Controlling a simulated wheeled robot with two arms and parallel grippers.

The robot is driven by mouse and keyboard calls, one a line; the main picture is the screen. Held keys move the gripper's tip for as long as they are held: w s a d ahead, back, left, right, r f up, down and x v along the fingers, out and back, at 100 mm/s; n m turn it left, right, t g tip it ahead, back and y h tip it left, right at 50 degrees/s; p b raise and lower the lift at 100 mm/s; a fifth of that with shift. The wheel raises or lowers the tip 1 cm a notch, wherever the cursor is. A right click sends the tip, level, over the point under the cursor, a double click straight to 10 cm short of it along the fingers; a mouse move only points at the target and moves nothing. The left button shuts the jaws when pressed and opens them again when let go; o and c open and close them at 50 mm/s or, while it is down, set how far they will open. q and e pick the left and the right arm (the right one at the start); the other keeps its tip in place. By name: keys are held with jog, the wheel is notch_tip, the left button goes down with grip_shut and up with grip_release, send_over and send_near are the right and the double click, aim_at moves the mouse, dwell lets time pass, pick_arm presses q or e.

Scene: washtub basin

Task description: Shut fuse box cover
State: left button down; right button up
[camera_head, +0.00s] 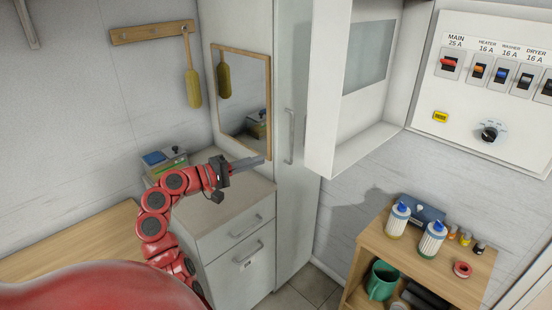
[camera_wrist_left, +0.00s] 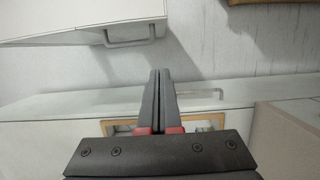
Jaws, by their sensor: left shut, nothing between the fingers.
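The fuse box panel (camera_head: 470,105) is on the wall at the right in the head view, with a row of switches and a dial. Its white cover (camera_head: 339,120), with a grey window (camera_head: 369,55), stands swung open to the left of the panel. My left gripper (camera_head: 262,161) is shut and empty, in front of the mirror and to the left of the cover, apart from it. Its closed fingers also show in the left wrist view (camera_wrist_left: 161,82). The right gripper is not in view.
A tall cabinet with a handle (camera_head: 291,137) stands between gripper and cover. A drawer unit (camera_head: 232,236) is below the left arm. Open space lies before the cover.

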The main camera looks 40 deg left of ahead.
pick_arm(q)
jog(key=w+d+p, duration=0.5)
jog(key=w+d, duration=0.2)
jog(key=w, duration=0.2)
jog(key=shift+d, duration=0.25)
jog(key=shift+s+d, duration=0.1)
